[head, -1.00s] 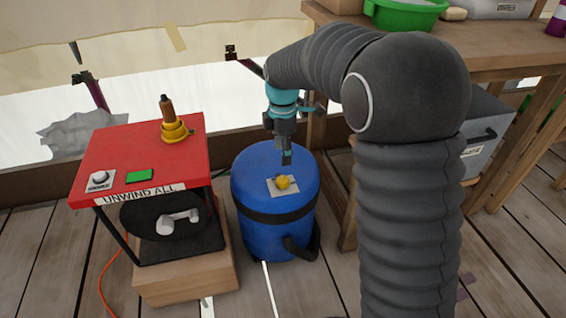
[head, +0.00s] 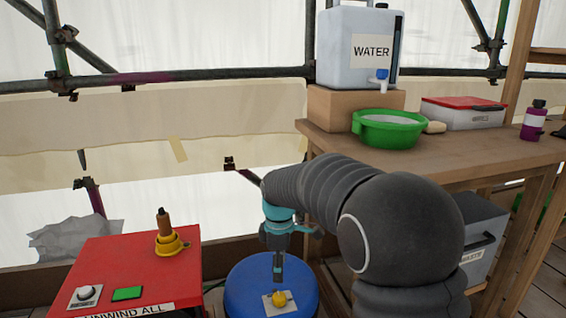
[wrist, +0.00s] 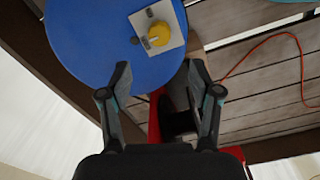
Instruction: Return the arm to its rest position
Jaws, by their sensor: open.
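My gripper (head: 278,268) hangs from my bent arm above the blue drum (head: 243,290) in the head view. In the wrist view my gripper (wrist: 160,80) has its two fingers spread wide with nothing between them. A yellow knob (head: 279,298) on a pale square plate sits on top of the drum, just below the fingertips in the head view. In the wrist view the yellow knob (wrist: 159,34) lies beyond the fingers, apart from them.
A red-topped machine (head: 110,262) with a green button and a brown-handled yellow piece stands left of the drum. A wooden table (head: 440,150) at the right bears a green basin (head: 388,130), a water container (head: 350,60) and a lidded box. A grey waste bin (head: 480,235) stands below.

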